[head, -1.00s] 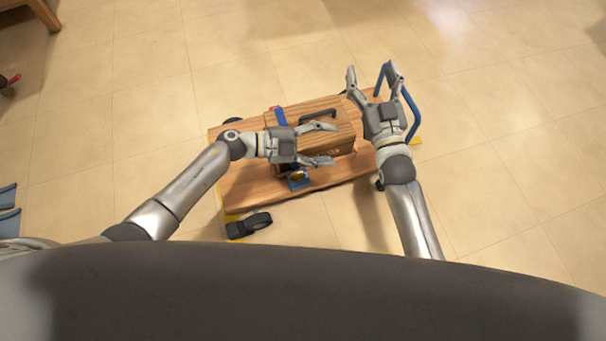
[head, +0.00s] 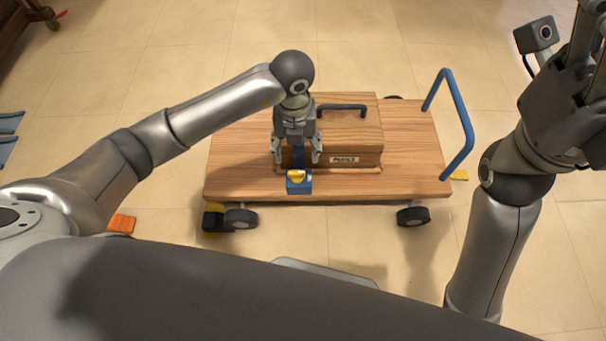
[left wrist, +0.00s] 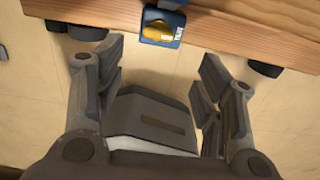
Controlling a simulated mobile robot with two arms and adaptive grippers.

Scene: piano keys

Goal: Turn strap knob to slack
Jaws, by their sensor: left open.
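The yellow strap knob (head: 296,176) sits on a small blue buckle (head: 299,188) at the front edge of the wooden cart (head: 410,150). A blue strap (head: 298,157) runs up from it over the wooden box. My left gripper (head: 297,161) is open and points down, just above and behind the knob in the head view. In the left wrist view the knob (left wrist: 157,30) lies beyond the spread, empty fingers (left wrist: 158,75), apart from them. My right gripper (head: 580,65) is raised at the right edge; its fingers are partly cut off.
The wooden box (head: 350,132) has a black handle (head: 342,107) and a label. The cart has black wheels (head: 413,216) and a blue push handle (head: 458,115) at its right. An orange object (head: 121,223) lies on the floor at left. Tiled floor around the cart is mostly clear.

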